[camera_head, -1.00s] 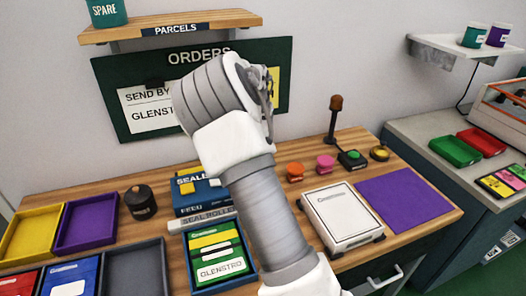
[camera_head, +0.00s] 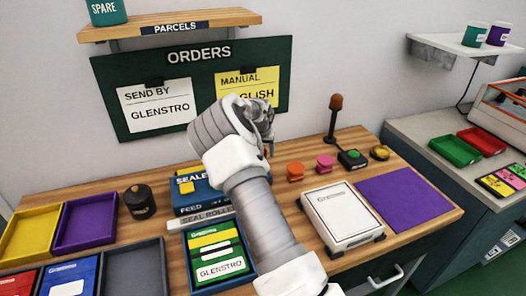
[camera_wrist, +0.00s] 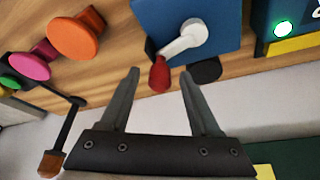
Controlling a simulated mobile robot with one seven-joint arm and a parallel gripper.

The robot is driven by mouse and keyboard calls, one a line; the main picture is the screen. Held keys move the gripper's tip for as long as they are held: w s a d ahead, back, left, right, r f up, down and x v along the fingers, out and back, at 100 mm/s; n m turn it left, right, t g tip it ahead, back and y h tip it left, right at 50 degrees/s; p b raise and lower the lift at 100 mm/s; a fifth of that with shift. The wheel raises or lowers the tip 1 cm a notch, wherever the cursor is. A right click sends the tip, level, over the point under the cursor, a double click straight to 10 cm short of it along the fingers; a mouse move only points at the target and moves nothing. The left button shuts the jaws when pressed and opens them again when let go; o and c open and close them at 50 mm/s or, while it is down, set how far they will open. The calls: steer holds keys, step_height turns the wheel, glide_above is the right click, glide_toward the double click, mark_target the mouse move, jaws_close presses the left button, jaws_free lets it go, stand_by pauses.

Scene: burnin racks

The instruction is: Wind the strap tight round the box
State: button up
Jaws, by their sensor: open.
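My gripper (camera_wrist: 161,73) is open and empty. In the wrist view a grey crank (camera_wrist: 180,40) with a red knob (camera_wrist: 160,74) sits on a blue face (camera_wrist: 150,15). The knob appears between the fingertips; I cannot tell whether it is touched. In the head view my gripper (camera_head: 266,125) is raised over the back of the bench, its fingers mostly hidden by my wrist. The blue sealer (camera_head: 188,210) with yellow parts stands left of my arm, with a grey seal roller (camera_head: 205,219) in front. No strap round a box can be made out.
A purple mat (camera_head: 403,197) lies right. Trays (camera_head: 85,222) fill the left.

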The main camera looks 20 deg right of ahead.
jaws_close()
steer(key=shift+s+m+p, duration=0.3)
steer(key=shift+m+p, duration=0.15)
steer(key=shift+m, duration=0.25)
steer(key=shift+h, duration=0.3)
jaws_free()
